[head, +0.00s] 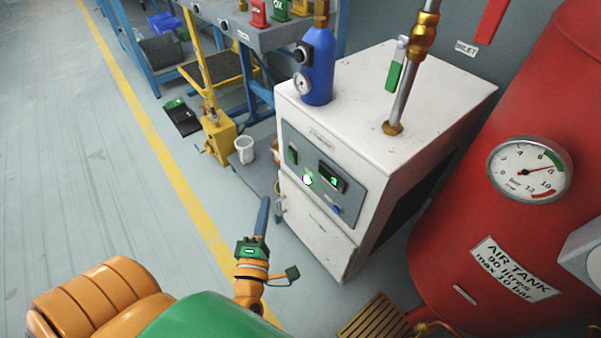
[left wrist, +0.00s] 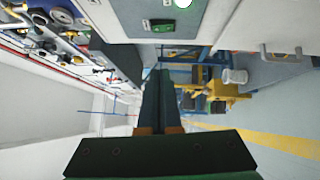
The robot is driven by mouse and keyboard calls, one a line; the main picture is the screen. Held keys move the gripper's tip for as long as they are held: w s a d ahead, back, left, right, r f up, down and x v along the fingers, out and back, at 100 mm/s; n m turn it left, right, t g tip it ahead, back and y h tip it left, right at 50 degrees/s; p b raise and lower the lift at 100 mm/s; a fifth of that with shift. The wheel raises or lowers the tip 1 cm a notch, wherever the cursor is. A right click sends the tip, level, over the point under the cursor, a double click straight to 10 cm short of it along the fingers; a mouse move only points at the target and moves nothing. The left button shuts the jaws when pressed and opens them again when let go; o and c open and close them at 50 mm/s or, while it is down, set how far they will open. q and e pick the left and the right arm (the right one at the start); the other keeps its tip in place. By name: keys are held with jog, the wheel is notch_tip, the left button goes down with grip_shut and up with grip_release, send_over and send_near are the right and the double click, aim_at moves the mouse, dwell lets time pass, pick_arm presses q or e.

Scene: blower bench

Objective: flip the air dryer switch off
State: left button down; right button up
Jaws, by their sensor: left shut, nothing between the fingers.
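The air dryer (head: 345,100) is a white cabinet with a grey-blue control panel (head: 318,200) on its front. A green switch (head: 292,154) sits at the panel's upper left; which way it is set is too small to tell. A dark display with green digits (head: 332,176) and a bright round lamp (head: 307,180) are beside it. In the left wrist view the switch (left wrist: 158,26) shows near the top, beyond the fingertips. My left gripper (head: 264,202) is shut and empty, in front of and left of the cabinet, apart from the panel. My right gripper is not in view.
A blue filter bottle (head: 318,65) and a metal pipe with a green-handled valve (head: 394,76) stand on the dryer. A red air tank (head: 480,215) is on the right. A yellow stand (head: 219,135), white bucket (head: 244,149) and workbench are behind. The left floor is clear.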

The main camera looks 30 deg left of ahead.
pick_arm(q)
jog(key=shift+s+r, duration=0.15)
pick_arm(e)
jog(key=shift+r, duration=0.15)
pick_arm(q)
send_near(291, 157)
jog(key=w+a, duration=0.2)
jog(key=a, duration=0.3)
jog(key=w, duration=0.2)
jog(key=w+d+r+b, duration=0.1)
jog(key=shift+w+d+r, duration=0.15)
jog(key=shift+w+r, duration=0.1)
jog(key=shift+w, duration=0.15)
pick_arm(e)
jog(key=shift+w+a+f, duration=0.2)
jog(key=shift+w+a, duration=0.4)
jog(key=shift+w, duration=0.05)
